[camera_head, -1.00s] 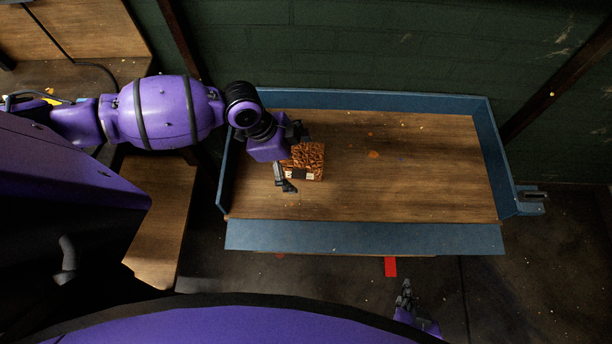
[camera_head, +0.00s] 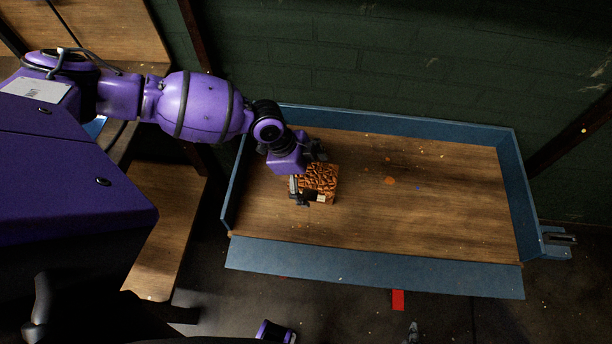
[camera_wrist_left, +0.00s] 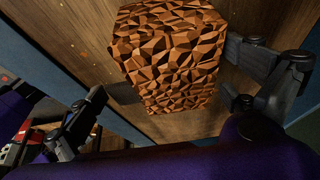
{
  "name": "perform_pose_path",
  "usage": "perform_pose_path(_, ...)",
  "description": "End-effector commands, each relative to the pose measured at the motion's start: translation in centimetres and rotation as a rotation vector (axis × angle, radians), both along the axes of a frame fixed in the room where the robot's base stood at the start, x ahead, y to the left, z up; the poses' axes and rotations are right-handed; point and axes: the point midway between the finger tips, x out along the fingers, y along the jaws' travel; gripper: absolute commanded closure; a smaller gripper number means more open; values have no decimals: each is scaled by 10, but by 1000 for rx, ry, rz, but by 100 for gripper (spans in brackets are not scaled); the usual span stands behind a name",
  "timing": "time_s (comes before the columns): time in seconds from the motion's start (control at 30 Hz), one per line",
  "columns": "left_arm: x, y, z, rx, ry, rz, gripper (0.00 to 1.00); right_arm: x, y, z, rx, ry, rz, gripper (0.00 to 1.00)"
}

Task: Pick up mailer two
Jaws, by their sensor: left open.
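The mailer is a box with a faceted orange-brown and black pattern (camera_head: 319,178), lying on the wooden bench top near its left end. A white and dark label shows on its front side. My left gripper (camera_head: 309,174) is open, with one finger at the box's near left and the other at its far side. In the left wrist view, the box (camera_wrist_left: 168,55) sits between the spread fingers, with a gap visible on the right finger's side. A small grey tip of my right gripper (camera_head: 412,333) shows at the bottom edge; its jaws are unclear.
The bench (camera_head: 430,210) has blue raised walls at the back and sides and a blue front strip (camera_head: 375,268). Its middle and right are clear except for small specks. A lower wooden surface (camera_head: 165,230) stands at the left. A red patch (camera_head: 398,300) lies on the floor.

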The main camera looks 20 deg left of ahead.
Motion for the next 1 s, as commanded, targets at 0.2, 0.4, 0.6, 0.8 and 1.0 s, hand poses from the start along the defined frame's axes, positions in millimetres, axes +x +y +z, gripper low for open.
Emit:
perform_pose_path(0.2,3,-7,-17,1,-3,0,0,-7,-1,-3,0,13,-4,100)
perform_pose_path(0.4,3,-7,-16,1,-3,-1,1,-9,-1,-3,1,17,-5,100)
perform_pose_path(0.6,3,-7,-16,1,-3,0,28,-9,0,-3,1,16,-6,100)
perform_pose_path(0.8,3,-7,-16,0,-2,0,40,-5,0,-3,2,10,-3,100)
perform_pose_path(1.0,3,-7,-14,0,-2,0,40,1,2,-1,3,0,0,100)
